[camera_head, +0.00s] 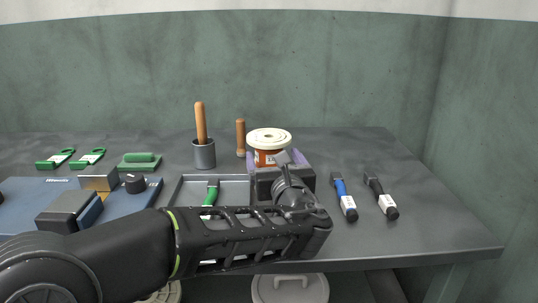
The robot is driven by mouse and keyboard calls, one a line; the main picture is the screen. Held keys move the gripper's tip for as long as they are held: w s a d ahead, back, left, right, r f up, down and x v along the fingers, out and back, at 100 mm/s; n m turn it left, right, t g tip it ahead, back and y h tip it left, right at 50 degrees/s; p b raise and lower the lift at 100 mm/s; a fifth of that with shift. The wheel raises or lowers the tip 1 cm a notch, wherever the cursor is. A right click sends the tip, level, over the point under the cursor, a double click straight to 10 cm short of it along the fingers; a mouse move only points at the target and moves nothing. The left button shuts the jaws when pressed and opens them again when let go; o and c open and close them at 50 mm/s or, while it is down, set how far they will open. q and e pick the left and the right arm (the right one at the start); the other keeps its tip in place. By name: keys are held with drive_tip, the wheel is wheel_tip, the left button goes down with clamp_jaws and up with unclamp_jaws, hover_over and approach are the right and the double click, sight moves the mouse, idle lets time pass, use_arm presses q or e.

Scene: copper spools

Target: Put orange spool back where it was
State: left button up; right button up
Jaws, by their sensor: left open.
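The orange spool (268,139) has a wide cream top flange and an orange-red band below it. My right gripper is not in view.
A grey cup (204,154) with a wooden handle and another wooden handle (240,138) stand behind. A grey tray (232,186) holds a green-handled tool. Blue (344,198) and black (381,197) brushes lie right. Green tools and a blue device (30,190) are left. The far right tabletop is clear.

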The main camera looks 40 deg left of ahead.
sight(269, 150)
use_arm(q)
drive_tip(key=shift+w+a+f, duration=0.15)
drive_tip(key=shift+a, duration=0.05)
drive_tip(key=b+x, duration=0.2)
drive_tip(key=x, duration=0.2)
drive_tip(key=shift+w+a, duration=0.2)
drive_tip(key=shift+a, duration=0.1)
clamp_jaws()
idle(1.0)
